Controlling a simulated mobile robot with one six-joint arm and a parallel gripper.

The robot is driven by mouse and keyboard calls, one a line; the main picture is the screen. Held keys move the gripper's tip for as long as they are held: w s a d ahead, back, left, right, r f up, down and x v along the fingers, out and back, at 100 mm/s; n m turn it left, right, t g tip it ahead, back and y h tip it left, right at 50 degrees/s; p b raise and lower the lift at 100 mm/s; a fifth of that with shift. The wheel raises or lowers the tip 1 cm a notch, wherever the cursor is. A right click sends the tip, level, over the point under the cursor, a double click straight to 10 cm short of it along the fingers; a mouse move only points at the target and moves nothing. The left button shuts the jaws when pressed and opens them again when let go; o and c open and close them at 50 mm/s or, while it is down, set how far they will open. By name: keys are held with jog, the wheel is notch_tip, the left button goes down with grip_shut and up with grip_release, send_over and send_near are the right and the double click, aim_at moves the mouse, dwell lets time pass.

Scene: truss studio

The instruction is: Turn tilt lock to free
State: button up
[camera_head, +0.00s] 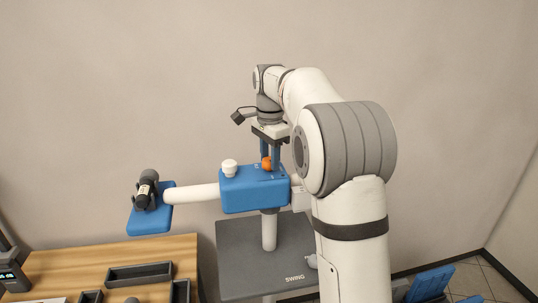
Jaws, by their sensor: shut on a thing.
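A blue block-shaped head (240,196) sits on a white post above a grey plate. On its top are a white knob (229,168) at the left and an orange knob (267,163) at the right. My gripper (270,158) points down from above, shut on the orange knob, with blue fingers around it. Lettering on the block's top is too small to read, so I cannot tell the knob's setting. The fingers hide part of the orange knob.
A white arm (192,193) runs left from the block to a blue plate (144,221) carrying a black and grey device (148,190). Below stand the grey plate (240,250) marked SWING and a wooden table (60,268) with dark trays (139,273). The plain wall behind is clear.

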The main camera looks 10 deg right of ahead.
jog(key=n+p, duration=0.1)
jog(key=n, duration=0.3)
jog(key=shift+r+n+p, duration=0.1)
jog(key=shift+n+p, duration=0.2)
jog(key=shift+p, duration=0.1)
jog(key=n+p, duration=0.1)
jog(key=n, duration=0.2)
jog(key=shift+n, duration=0.3)
jog(key=n+p, duration=0.1)
jog(key=n, duration=0.3)
jog(key=shift+n, duration=1.8)
jog(key=o, duration=1)
